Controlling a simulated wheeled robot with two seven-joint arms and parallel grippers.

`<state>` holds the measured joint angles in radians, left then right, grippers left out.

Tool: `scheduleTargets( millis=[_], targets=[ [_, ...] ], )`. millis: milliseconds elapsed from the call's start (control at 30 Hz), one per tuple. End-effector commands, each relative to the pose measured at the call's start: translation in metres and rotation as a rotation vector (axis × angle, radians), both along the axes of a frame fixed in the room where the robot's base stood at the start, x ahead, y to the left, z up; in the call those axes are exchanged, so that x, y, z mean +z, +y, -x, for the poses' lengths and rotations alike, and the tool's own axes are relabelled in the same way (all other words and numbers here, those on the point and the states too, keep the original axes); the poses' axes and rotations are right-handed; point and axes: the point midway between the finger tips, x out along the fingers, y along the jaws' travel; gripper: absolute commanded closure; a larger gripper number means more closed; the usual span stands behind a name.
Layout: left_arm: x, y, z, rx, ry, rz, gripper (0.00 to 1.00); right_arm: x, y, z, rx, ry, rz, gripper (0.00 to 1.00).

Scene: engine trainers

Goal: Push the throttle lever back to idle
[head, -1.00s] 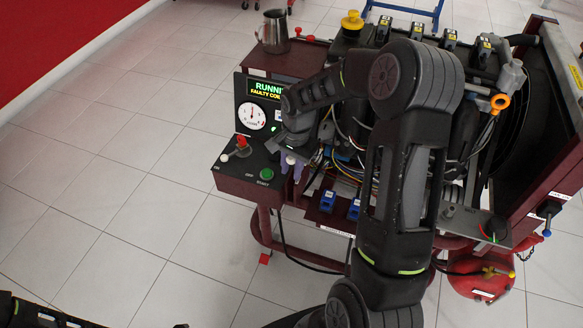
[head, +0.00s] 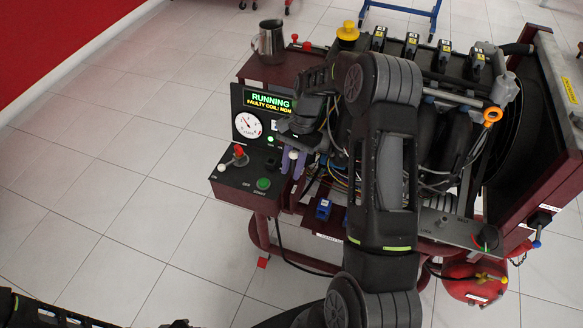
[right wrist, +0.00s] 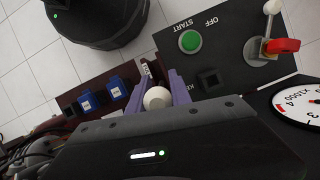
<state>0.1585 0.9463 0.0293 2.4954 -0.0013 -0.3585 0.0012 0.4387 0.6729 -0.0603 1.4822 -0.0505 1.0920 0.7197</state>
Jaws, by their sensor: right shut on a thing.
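The throttle lever's white ball knob (head: 292,156) is at the right side of the control panel, between the purple fingers of my right gripper (head: 294,161). In the right wrist view the white knob (right wrist: 157,98) sits between the two purple fingers (right wrist: 160,94), and the gripper is shut on it. The lever's shaft is hidden below the knob. The panel (head: 236,192) carries a green START button (head: 263,184) left of the gripper. Only dark parts of my left arm show at the bottom left; its gripper is not visible.
A red-knobbed control (head: 239,151) and a second white ball (head: 222,168) are on the panel's left. A gauge (head: 247,125) and lit screen (head: 268,103) reading RUNNING stand behind. Wiring and blue blocks (head: 323,209) lie close right. The floor at left is clear.

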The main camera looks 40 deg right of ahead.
Motion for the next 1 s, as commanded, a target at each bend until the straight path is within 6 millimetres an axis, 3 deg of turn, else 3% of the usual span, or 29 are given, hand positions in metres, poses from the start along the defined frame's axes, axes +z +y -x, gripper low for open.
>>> scheduleTargets(
  millis=[567, 600, 833, 1000],
  targets=[
    [0.0000, 0.0001, 0.0000, 0.000, 0.000, 0.000, 0.64, 0.0024, -0.0036, -0.0043, -0.002, -0.012, 0.008, 1.00],
    [0.0000, 0.0001, 0.0000, 0.000, 0.000, 0.000, 0.64, 0.0025, -0.0035, -0.0042, -0.002, -0.012, 0.007, 0.72],
    [-0.0001, 0.0001, 0.0000, 0.000, 0.000, 0.000, 0.64, 0.0014, -0.0024, -0.0027, 0.000, -0.007, 0.005, 0.53],
    [-0.0002, 0.0000, 0.0000, 0.000, 0.000, 0.000, 0.64, 0.0009, -0.0020, -0.0021, -0.001, -0.005, 0.003, 0.53]
  ],
)
